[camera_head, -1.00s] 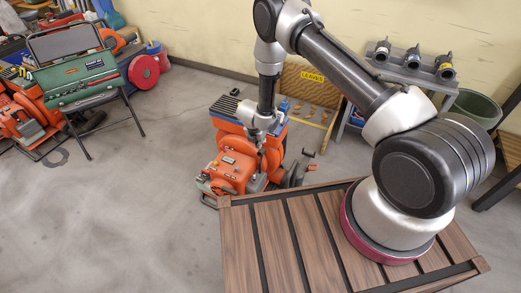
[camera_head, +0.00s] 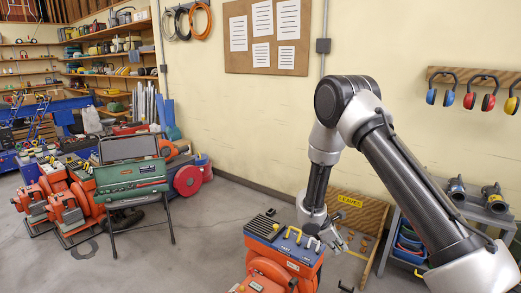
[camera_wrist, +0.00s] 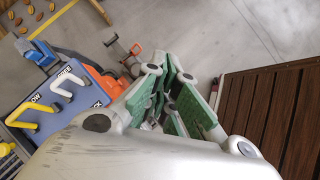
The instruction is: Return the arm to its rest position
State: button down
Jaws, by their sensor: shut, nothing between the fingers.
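My arm arches across the right side of the head view. My gripper (camera_head: 338,243) hangs at its end, just right of the blue-topped orange machine (camera_head: 285,234) and in front of the yellow wall. In the wrist view the gripper (camera_wrist: 170,103) shows green-padded fingers, shut and empty. The wrist view also shows the machine's blue panel (camera_wrist: 60,110) with white and yellow handles to the left of the fingers. The fingers look apart from the machine. The lower arm links and base are cut off in the head view.
A slatted wooden top (camera_wrist: 280,120) lies right of the gripper in the wrist view. A LEAVES board (camera_head: 350,215) and a grey rack (camera_head: 470,213) stand behind the arm. A green tool case (camera_head: 130,180) stands left. Bare concrete floor (camera_head: 195,230) lies between.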

jog(key=s+d+r+m+g, duration=0.1)
jog(key=s+d+r+m, duration=0.15)
jog(key=r, duration=0.35)
jog(key=s+d+r+m, duration=0.2)
jog(key=r+m, duration=0.1)
jog(key=r, duration=0.2)
jog(key=s+d+r+m+t+y, duration=0.1)
jog(key=s+r+m, duration=0.5)
jog(key=s+r, duration=0.7)
jog(key=s+d+r+m+t+y, duration=0.2)
jog(key=s+r+m+y, duration=0.3)
jog(key=s+r, duration=0.9)
jog(key=shift+r+m+t+y, duration=0.3)
jog(key=shift+r+m+t, duration=0.25)
jog(key=shift+r+t, duration=0.55)
jog(key=shift+s+d+r+g, duration=0.1)
jog(key=shift+r+g, duration=0.1)
jog(key=shift+g, duration=0.1)
